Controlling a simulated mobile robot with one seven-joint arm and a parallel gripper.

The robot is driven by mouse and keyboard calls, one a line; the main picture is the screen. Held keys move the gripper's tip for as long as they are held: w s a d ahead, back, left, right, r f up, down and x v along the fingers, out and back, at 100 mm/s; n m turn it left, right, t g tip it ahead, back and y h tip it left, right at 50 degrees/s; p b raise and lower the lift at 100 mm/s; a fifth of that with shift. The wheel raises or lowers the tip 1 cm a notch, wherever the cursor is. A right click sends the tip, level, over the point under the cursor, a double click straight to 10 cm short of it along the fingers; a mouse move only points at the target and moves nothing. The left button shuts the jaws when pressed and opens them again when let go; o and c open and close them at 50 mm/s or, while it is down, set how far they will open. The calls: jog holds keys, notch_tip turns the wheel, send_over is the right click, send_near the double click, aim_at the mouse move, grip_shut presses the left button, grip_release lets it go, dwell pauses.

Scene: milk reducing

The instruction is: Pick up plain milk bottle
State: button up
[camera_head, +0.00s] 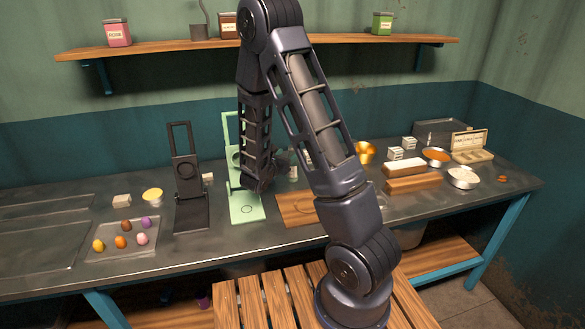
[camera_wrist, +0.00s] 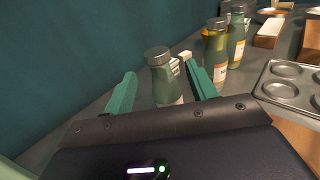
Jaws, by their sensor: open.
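In the wrist view, a pale green glass bottle (camera_wrist: 165,84) with a dark grey cap stands upright on the counter. My gripper (camera_wrist: 161,88) is open, with its two teal fingers apart on either side of this bottle in the picture; I cannot tell whether they touch it. No label can be read on it, and its lower part is hidden behind my gripper. In the head view, my arm covers most of the bottle area, and a small part of a bottle (camera_head: 293,172) shows beside it.
Two other capped bottles stand to the right, one with orange contents (camera_wrist: 215,52) and one greenish (camera_wrist: 236,38). A metal tray with round cups (camera_wrist: 290,86) lies at the right. The teal wall (camera_wrist: 70,60) is close on the left.

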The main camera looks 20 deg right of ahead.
jog(key=shift+x, duration=3.75)
jog(key=shift+w+a+f, duration=0.1)
jog(key=shift+f, duration=0.1)
jog(key=shift+c, duration=0.3)
grip_shut()
